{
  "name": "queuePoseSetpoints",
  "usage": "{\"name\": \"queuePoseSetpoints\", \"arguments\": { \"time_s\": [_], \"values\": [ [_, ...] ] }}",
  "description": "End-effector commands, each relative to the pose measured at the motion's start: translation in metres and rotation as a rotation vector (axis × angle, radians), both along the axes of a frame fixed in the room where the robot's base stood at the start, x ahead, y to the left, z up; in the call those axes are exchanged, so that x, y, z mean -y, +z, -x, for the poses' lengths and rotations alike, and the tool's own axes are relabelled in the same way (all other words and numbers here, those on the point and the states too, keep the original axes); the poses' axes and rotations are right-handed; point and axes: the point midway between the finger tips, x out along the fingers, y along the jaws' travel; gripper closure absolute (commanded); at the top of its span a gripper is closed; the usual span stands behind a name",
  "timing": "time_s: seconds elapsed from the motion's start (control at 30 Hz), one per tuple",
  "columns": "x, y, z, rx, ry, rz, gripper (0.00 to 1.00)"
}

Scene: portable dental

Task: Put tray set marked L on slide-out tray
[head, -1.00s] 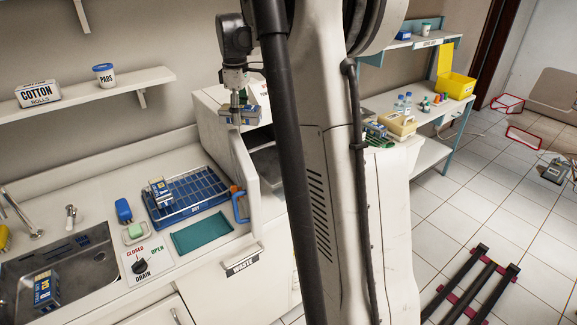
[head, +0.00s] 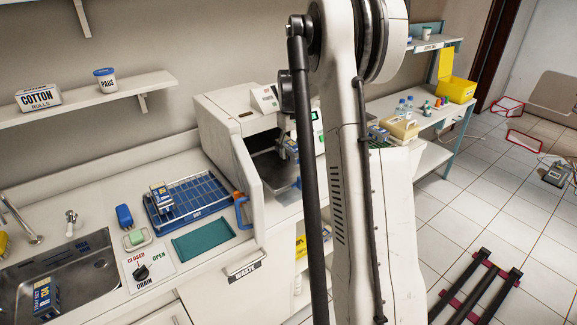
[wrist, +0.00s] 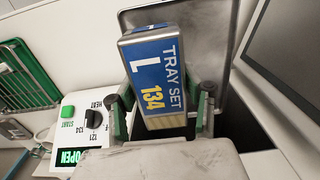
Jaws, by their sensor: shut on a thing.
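The tray set marked L (wrist: 155,80) is a blue, white and yellow block reading "TRAY SET L 134" in the wrist view. My gripper (wrist: 162,108) is shut on it, with a finger at each side. In the head view the held set (head: 291,147) is at the open front of the white box-shaped machine, partly behind my arm. A grey metal slide-out tray (wrist: 210,45) lies behind and below the set in the wrist view; it also shows at the machine's opening in the head view (head: 268,168). I cannot tell whether the set touches it.
The machine's open door (head: 243,172) stands at the left of the opening. A control panel (wrist: 85,125) with a knob and "OPEN" display is beside it. A blue rack (head: 205,198) holds another tray set; one more lies in the sink (head: 75,262).

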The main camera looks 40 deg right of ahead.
Motion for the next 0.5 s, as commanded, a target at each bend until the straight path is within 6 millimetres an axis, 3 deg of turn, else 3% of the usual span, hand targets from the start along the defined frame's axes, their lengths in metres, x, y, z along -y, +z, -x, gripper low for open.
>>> {"name": "queuePoseSetpoints", "arguments": {
  "time_s": [0.5],
  "values": [
    [0.000, -0.053, 0.000, 0.000, 0.002, 0.000, 0.92]
  ]
}}
